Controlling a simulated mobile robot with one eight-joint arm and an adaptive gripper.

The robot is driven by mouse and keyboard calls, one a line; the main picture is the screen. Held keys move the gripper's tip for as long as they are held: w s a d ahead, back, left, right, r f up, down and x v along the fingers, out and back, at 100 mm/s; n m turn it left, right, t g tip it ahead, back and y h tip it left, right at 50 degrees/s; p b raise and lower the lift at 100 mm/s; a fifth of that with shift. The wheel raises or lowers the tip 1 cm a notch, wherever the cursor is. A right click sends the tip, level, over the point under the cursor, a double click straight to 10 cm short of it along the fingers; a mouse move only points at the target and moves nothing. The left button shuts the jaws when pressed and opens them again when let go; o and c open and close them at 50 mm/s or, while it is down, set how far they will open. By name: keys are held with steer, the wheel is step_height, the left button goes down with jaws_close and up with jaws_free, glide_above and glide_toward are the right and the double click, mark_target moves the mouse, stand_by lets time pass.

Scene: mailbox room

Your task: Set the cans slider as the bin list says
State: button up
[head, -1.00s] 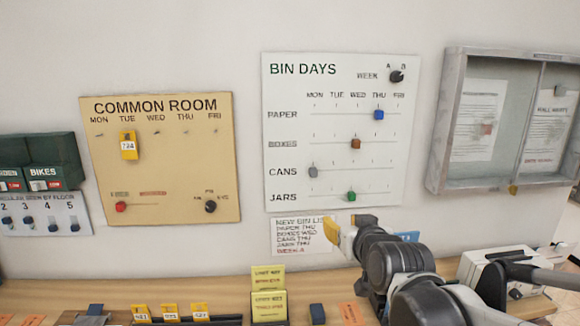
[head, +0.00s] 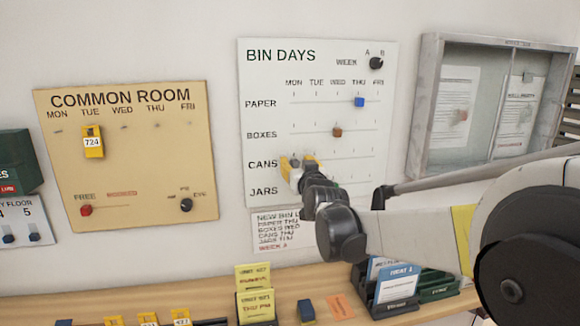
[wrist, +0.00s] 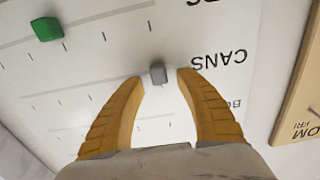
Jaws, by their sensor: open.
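The white BIN DAYS board (head: 262,80) hangs on the wall. My gripper (head: 297,163) is open at the left end of its CANS row. In the wrist view, which looks upside down, the grey cans slider (wrist: 157,73) sits between my two fingertips, by the CANS label. A small gap shows on each side; contact cannot be told. My gripper hides this slider in the head view. The bin list (head: 282,230) hangs below the board, its lower right hidden by my arm; its cans line seems to read THU.
The blue paper slider (head: 359,102) is under THU and the brown boxes slider (head: 337,132) under WED. The green jars slider (wrist: 46,29) shows in the wrist view. The COMMON ROOM board (head: 140,180) hangs left, a glass case (head: 428,110) right; a wooden shelf (head: 215,283) runs below.

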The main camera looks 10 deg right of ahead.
steer(key=shift+w, duration=0.3)
jaws_close()
